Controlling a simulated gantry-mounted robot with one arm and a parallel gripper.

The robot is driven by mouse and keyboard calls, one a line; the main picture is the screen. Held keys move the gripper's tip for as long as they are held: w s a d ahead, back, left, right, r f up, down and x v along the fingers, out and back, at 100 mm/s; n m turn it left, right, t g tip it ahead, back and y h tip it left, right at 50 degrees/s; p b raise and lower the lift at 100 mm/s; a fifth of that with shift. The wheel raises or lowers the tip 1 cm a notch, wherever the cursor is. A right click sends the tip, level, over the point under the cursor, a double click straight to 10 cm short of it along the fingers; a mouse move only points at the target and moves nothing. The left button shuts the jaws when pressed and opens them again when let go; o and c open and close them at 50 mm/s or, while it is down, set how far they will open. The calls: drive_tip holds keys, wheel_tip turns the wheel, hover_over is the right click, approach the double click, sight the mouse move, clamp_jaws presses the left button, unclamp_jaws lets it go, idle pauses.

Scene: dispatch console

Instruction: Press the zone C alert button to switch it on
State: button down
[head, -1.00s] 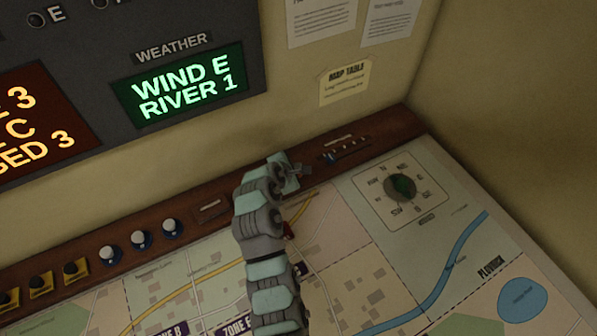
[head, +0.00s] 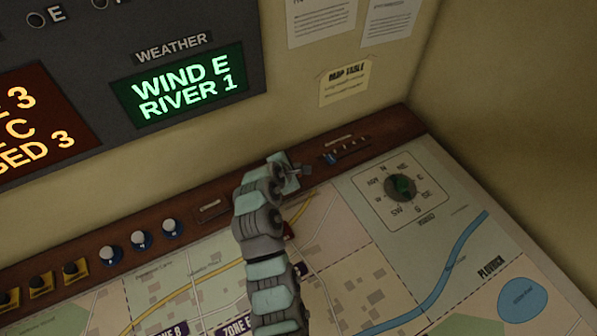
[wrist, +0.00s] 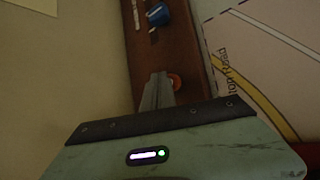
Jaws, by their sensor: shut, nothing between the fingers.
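My gripper (head: 292,174) is over the wooden rail (head: 390,128) at the back of the map table, right of the row of buttons. In the wrist view its fingers (wrist: 158,88) are together and empty. A small round orange-red piece (wrist: 176,82) shows on the rail right beside the fingertips, partly hidden by them; I cannot tell whether they touch it. In the head view my gripper hides that spot. No readable zone C label shows on any button, so I cannot tell which control is the zone C alert button.
White buttons on blue bases (head: 142,239) and black ones on yellow bases (head: 75,270) line the rail to the left. A blue-handled slider (head: 331,158) is right of my gripper; a blue knob (wrist: 157,13) shows in the wrist view. A compass dial (head: 400,187) lies on the map.

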drive_tip(key=shift+f, duration=0.15)
idle(0.5)
drive_tip(key=shift+f+p, duration=0.25)
drive_tip(key=shift+p, duration=0.05)
drive_tip(key=shift+r, duration=0.1)
drive_tip(key=shift+r+p, duration=0.35)
drive_tip(key=shift+p, duration=0.4)
drive_tip(key=shift+f, duration=0.1)
wheel_tip(320, 180, up, 6)
drive_tip(key=p, duration=0.5)
drive_tip(key=shift+p, duration=0.3)
